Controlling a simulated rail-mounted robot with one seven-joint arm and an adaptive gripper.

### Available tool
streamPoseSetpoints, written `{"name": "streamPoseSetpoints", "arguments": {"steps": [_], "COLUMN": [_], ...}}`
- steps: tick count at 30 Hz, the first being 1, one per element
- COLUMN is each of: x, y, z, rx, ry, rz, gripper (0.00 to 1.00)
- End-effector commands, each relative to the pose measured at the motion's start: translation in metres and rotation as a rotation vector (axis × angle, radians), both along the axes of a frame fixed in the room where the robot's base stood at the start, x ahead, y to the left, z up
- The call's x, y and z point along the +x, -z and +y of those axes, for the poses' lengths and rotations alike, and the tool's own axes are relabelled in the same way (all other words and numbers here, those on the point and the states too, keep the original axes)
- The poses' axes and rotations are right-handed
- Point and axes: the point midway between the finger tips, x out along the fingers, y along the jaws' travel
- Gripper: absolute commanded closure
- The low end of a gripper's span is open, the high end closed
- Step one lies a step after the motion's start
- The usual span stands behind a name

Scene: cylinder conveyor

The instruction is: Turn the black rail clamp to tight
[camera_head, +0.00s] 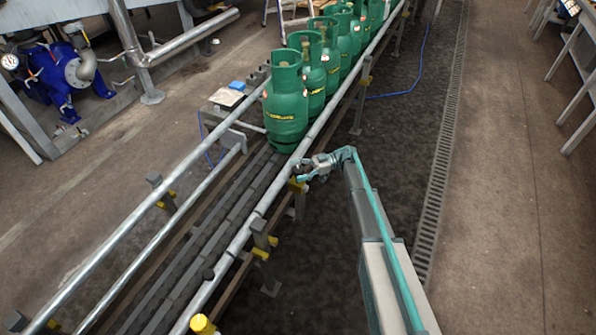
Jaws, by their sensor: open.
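My gripper (303,172) is open beside the right guide rail, just to the right of the front green cylinder's base. A rail bracket with a yellow part (297,184) is right below its fingers. A dark part shows between the fingers, too small to tell whether it is touched.
Several green gas cylinders (287,110) stand in a row on the conveyor (205,240). Other brackets with yellow parts (203,325) line the rails. A blue pump (68,75) stands far left. The dark floor right of the conveyor is mostly clear.

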Motion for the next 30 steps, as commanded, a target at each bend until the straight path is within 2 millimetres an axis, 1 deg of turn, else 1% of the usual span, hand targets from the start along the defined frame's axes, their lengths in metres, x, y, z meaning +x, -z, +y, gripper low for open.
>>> {"name": "streamPoseSetpoints", "arguments": {"steps": [5, 8, 11, 21, 24, 30], "x": [0.001, 0.004, 0.009, 0.029, 0.030, 0.030], "y": [0.000, 0.000, 0.000, 0.001, 0.000, 0.000], "z": [-0.002, -0.008, -0.017, -0.062, -0.067, -0.069], "rx": [0.000, 0.000, 0.000, 0.000, 0.000, 0.000], "ry": [0.000, 0.001, 0.002, 0.001, 0.000, 0.000], "rz": [0.000, 0.000, 0.000, 0.000, 0.000, 0.000], "gripper": [0.27, 0.27, 0.27, 0.27, 0.27, 0.27]}}
